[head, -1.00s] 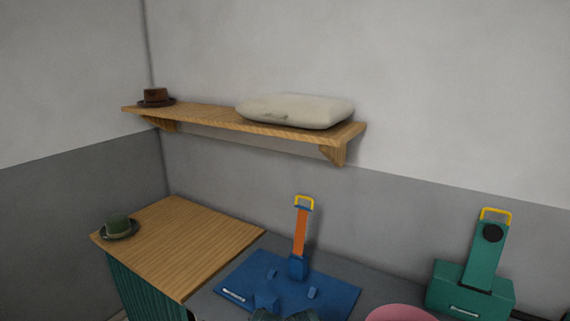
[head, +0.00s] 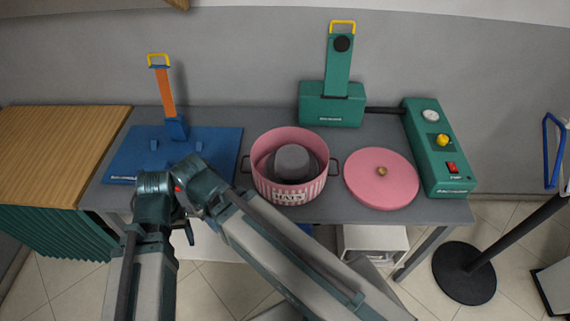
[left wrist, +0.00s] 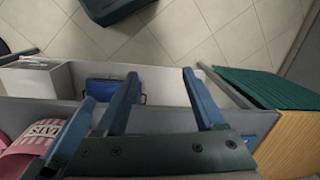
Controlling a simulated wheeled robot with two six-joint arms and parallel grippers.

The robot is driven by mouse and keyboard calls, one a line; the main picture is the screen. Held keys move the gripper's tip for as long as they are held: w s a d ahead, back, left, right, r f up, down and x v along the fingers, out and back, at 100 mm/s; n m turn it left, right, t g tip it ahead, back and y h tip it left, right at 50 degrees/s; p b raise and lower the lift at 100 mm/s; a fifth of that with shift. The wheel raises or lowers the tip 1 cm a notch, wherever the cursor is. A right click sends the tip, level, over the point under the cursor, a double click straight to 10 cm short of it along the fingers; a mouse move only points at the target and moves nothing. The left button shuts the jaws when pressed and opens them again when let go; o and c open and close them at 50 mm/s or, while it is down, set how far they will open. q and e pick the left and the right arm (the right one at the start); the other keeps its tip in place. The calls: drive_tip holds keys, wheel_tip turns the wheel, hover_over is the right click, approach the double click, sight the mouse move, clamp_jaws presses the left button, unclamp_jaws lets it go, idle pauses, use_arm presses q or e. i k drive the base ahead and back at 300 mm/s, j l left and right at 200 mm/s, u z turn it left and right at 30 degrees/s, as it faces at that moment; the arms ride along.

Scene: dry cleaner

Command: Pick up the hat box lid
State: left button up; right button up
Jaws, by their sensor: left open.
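The pink striped hat box (head: 262,180) stands open with a grey hat (head: 291,163) inside. The box shows partly at the left of the left wrist view (left wrist: 66,135). My left gripper (left wrist: 160,73) is open with nothing between its fingers, pointing down near the table's front edge, left of the box and well away from the lid.
A blue board (head: 215,143) with an orange upright is at the left of the table (head: 330,208). A green stand (head: 331,105) is behind the box. A green gauge unit (head: 437,150) closely borders the lid's right. A wooden counter (head: 60,125) adjoins at left.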

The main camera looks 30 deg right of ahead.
sight(379, 178)
drive_tip(key=z, duration=1.95)
